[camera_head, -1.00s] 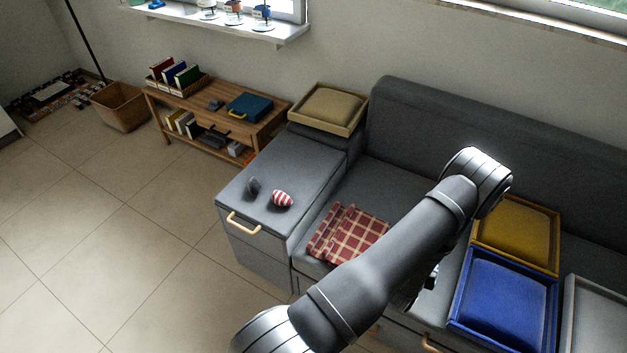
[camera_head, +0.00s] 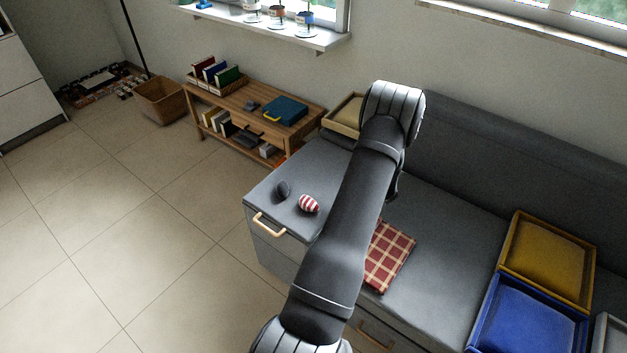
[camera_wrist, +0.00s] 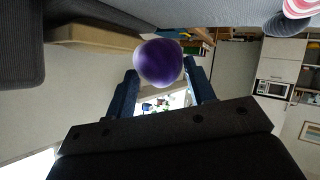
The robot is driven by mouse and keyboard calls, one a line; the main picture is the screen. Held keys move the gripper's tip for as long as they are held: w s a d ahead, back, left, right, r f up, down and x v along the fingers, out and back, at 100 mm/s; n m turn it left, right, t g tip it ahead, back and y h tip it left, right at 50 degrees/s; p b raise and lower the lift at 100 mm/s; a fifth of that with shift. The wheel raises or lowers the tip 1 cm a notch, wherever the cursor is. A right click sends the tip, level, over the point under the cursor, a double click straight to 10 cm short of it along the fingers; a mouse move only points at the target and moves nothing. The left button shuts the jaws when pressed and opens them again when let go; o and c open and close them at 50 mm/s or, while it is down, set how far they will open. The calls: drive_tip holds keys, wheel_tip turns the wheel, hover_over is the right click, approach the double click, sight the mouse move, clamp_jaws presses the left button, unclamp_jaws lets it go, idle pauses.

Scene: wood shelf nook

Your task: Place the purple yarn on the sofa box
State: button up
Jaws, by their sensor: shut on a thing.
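The purple yarn (camera_wrist: 160,62) is a round ball between the two fingers of my gripper (camera_wrist: 161,76) in the wrist view. My gripper is shut on it. In the head view my arm hides both gripper and yarn. The sofa box (camera_head: 288,185) is the grey block with a wooden handle at the sofa's left end. On its top lie a red-and-white striped ball (camera_head: 309,204) and a dark grey object (camera_head: 284,189). In the wrist view, the yarn appears apart from the grey surface along the top edge; the striped ball (camera_wrist: 300,8) shows at upper right.
A beige tray (camera_head: 343,115) stands behind the box, partly hidden by my arm. A red checked cloth (camera_head: 391,255) lies on the sofa seat (camera_head: 440,245). Yellow (camera_head: 548,255) and blue (camera_head: 527,318) trays are at right. The box top has bare room around its small objects.

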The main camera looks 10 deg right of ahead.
drive_tip(key=w+a, duration=0.3)
hover_over(320, 185)
drive_tip(key=shift+n+y, duration=0.4)
wheel_tip(320, 185, down, 6)
drive_tip(key=shift+r, duration=0.1)
drive_tip(key=shift+a, duration=0.1)
drive_tip(key=shift+f, duration=2.1)
drive_tip(key=shift+f, duration=0.1)
drive_tip(key=o, duration=1)
drive_tip(key=shift+c, duration=0.2)
